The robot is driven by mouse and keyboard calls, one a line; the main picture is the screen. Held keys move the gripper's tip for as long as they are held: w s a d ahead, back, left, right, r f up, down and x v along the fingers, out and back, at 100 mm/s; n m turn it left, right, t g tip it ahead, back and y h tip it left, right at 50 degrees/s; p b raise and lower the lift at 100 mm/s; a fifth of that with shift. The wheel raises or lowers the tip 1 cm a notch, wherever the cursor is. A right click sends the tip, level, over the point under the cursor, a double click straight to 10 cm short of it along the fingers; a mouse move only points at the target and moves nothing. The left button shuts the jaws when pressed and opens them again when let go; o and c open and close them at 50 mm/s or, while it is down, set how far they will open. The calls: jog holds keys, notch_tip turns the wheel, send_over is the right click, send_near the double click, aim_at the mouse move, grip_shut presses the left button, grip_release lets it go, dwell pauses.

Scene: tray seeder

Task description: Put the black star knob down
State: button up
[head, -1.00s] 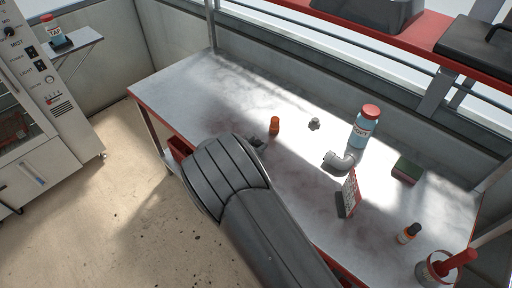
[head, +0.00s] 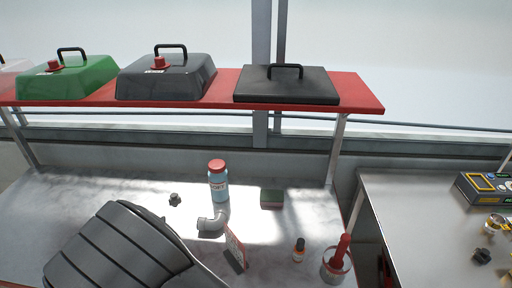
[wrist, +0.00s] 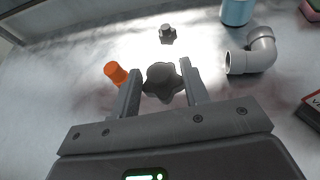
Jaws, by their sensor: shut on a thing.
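The black star knob (wrist: 162,82) is between the two fingers of my gripper (wrist: 160,84) in the wrist view, and the gripper is shut on it. It is over the grey metal table (wrist: 60,80); I cannot tell whether it touches the surface. In the head view my own arm hides the gripper and the held knob. A smaller dark grey knob (wrist: 167,34) stands on the table beyond the gripper; it also shows in the head view (head: 175,199).
An orange bottle (wrist: 115,72) lies close left of my gripper. A grey pipe elbow (wrist: 252,52), blue bottle (head: 218,184), sponge (head: 271,199), card stand (head: 235,250), small dropper bottle (head: 299,250) and red-handled pot (head: 336,265) are to the right. A red shelf (head: 225,100) with lidded covers spans behind.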

jog(key=w+d+r+m+g+h, duration=0.1)
jog(key=w+d+m+h, duration=0.2)
jog(key=w+d, duration=0.75)
jog(key=w+d+r+m+h, duration=0.1)
jog(key=w+d+m+h, duration=0.35)
jog(key=d, duration=1.05)
jog(key=w+d+m+g+h, duration=0.1)
jog(key=w+d+h, duration=0.1)
jog(key=w+d, duration=0.85)
jog(key=d+r+m+g+h, duration=0.2)
jog(key=d+m+g+h, duration=0.25)
jog(key=d, duration=2.45)
jog(key=s+d+r+m+g+h, duration=0.1)
jog(key=s+d+m+g, duration=0.2)
jog(key=s+d, duration=0.7)
jog(key=s+d+m+g, duration=0.2)
jog(key=s+d, duration=0.3)
jog(key=d, duration=1.1)
jog(key=s+d+r+m+g+h, duration=0.1)
jog(key=s+d+m+g, duration=0.2)
jog(key=s+d, duration=0.7)
send_over(446, 218)
notch_tip(446, 218, down, 7)
jog(key=shift+r, duration=0.1)
jog(key=shift+f, duration=1.95)
jog(key=shift+f, duration=0.1)
